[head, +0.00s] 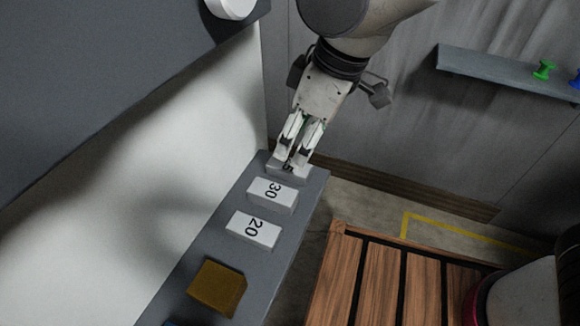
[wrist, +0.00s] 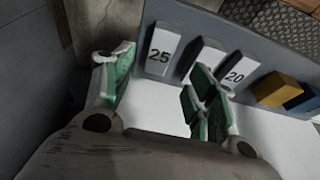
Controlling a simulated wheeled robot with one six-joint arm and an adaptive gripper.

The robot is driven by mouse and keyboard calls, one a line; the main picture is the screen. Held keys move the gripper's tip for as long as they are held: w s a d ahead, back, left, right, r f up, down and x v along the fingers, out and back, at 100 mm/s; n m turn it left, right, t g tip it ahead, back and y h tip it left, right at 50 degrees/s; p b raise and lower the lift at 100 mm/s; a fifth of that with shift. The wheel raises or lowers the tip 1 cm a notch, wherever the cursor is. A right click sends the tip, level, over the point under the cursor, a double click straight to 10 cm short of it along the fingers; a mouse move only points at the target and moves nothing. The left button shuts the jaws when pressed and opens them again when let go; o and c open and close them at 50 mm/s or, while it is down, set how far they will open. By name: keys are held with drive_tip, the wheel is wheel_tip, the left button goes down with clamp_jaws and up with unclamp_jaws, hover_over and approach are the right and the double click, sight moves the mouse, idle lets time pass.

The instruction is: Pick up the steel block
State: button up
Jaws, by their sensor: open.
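Three pale grey blocks stand in a row on a narrow grey shelf (head: 262,255); I cannot tell which is called the steel block. The far one (head: 289,174), marked 25, also shows in the wrist view (wrist: 163,52). Beside it are the block marked 30 (head: 270,194) and the block marked 20 (head: 253,231). My gripper (head: 294,161) is open over the far end of the shelf, its fingertips partly covering the 25 block in the head view. In the wrist view, the fingers (wrist: 160,85) are apart with nothing gripped, and one finger partly hides the 30 block (wrist: 206,56).
A white panel (head: 130,200) borders the shelf's left. A slatted wooden surface (head: 390,285) lies right.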

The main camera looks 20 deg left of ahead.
drive_tip(key=x, duration=0.6)
drive_tip(key=shift+f, duration=0.45)
drive_tip(key=shift+c, duration=0.4)
drive_tip(key=shift+w, duration=0.1)
clamp_jaws()
wheel_tip(320, 180, up, 10)
